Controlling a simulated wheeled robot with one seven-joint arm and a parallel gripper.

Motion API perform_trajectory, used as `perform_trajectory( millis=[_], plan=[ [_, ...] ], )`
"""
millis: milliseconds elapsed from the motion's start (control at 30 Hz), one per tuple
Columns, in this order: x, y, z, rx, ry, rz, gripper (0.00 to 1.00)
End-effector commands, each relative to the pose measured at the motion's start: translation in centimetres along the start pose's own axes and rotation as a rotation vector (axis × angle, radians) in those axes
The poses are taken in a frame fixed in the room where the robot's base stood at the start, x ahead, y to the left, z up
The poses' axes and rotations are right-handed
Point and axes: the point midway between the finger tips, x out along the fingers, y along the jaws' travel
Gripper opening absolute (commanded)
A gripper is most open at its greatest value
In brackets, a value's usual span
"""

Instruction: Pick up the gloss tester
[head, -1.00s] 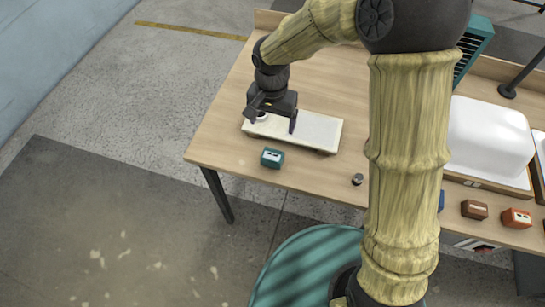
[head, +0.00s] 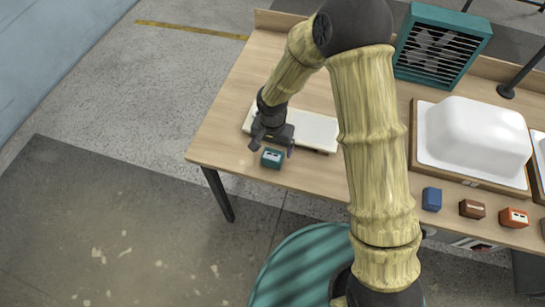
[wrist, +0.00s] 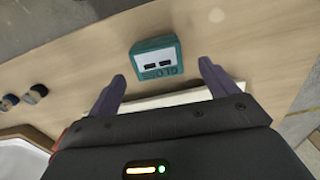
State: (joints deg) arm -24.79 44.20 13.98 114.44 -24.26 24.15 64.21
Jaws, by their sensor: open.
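The gloss tester looks to be the small teal box (head: 271,158) near the table's front edge. In the wrist view the teal box (wrist: 155,58) shows a pale panel with two dark marks and light lettering below. My gripper (head: 272,149) is open and empty, just above and behind the box in the head view. In the wrist view my two fingertips (wrist: 161,71) are spread to either side of the box's near end. The box appears to lie just ahead of them, and I cannot tell the exact height gap.
A white panel (head: 316,130) lies behind the box, partly under my gripper. Blue (head: 432,199), brown (head: 472,208) and orange (head: 514,217) boxes line the front edge at right. A white tub shell (head: 478,136) and a teal vented unit (head: 441,45) stand behind.

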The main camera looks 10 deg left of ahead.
Motion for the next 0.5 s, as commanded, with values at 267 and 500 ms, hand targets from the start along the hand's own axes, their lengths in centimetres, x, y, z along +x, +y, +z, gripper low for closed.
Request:
perform_trajectory(
  millis=[267,500],
  plan=[
    [0.4,0.1,0.1,0.000,-0.001,0.001,0.85],
    [3.2,0.3,0.4,-0.002,-0.003,0.002,0.85]
  ],
)
